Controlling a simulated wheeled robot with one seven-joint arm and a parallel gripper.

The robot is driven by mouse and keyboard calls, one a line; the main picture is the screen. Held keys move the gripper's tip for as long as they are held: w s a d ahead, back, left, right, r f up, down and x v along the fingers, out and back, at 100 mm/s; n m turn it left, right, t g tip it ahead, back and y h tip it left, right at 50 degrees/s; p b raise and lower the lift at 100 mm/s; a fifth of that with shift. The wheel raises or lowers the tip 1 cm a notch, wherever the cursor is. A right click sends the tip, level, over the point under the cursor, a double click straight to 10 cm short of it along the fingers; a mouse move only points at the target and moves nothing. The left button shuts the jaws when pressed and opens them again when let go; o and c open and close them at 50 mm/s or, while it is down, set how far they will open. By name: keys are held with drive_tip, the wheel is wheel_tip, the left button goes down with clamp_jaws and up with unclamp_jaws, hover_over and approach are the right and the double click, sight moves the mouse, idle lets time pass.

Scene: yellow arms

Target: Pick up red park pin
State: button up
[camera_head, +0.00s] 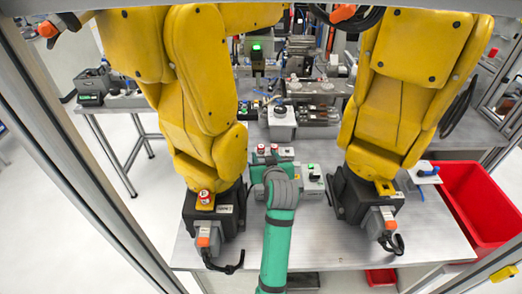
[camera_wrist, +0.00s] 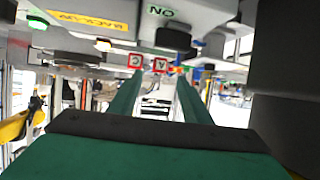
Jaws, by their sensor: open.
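Two small red-and-white pieces with letters show in the wrist view, one marked C (camera_wrist: 135,61) and one marked A (camera_wrist: 160,65). They lie ahead, near the far ends of my gripper's fingers, and are not held. In the head view two small red-topped pieces, left (camera_head: 261,149) and right (camera_head: 275,148), stand on a grey box between the yellow arms; I cannot tell which is the park pin. My gripper (camera_wrist: 158,82) is open, its two green fingers apart with nothing between them. In the head view my green arm hides part of the box.
Yellow arms stand left (camera_head: 205,100) and right (camera_head: 405,95) on the grey table (camera_head: 330,255). A red-and-white piece (camera_head: 205,197) is on the left arm's base. A red bin (camera_head: 485,210) stands at the right. A dark knob (camera_wrist: 173,38) is close above my fingers in the wrist view.

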sight(261, 147)
drive_tip(key=shift+w+a, duration=0.2)
drive_tip(key=shift+w, duration=0.75)
drive_tip(key=x, duration=0.4)
drive_tip(key=shift+w+f, duration=0.15)
drive_tip(key=shift+w, duration=0.25)
clamp_jaws()
